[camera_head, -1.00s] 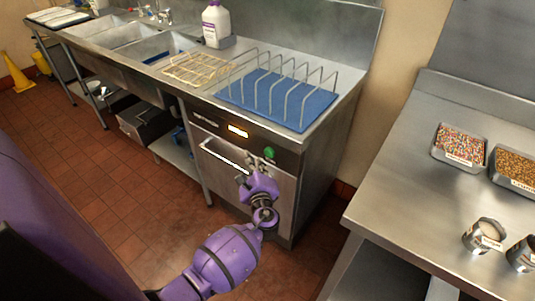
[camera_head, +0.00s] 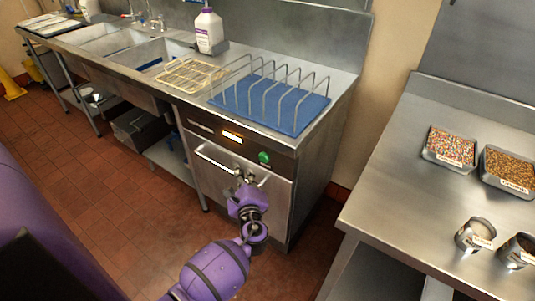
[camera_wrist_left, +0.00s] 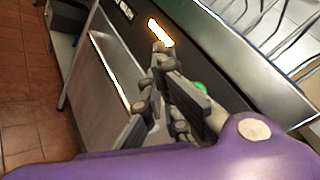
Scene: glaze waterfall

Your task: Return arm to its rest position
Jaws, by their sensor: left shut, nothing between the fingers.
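My left arm is purple and comes in from the bottom of the head view. Its gripper (camera_head: 246,178) is in front of the upper part of the steel dishwasher door, close below the green button (camera_head: 264,157). In the left wrist view the gripper's fingers (camera_wrist_left: 158,50) are together, with nothing held between them. The dishwasher's bar handle (camera_head: 215,157) is left of the gripper, and the door is shut. I cannot tell whether the fingertips touch the front. My right gripper is not in view.
A blue mat (camera_head: 300,111) with a wire rack lies on the counter above. A white bottle (camera_head: 209,32) stands behind the yellowish grid rack (camera_head: 187,75). At right, a steel table holds trays of sprinkles (camera_head: 450,146) and small tins (camera_head: 475,236).

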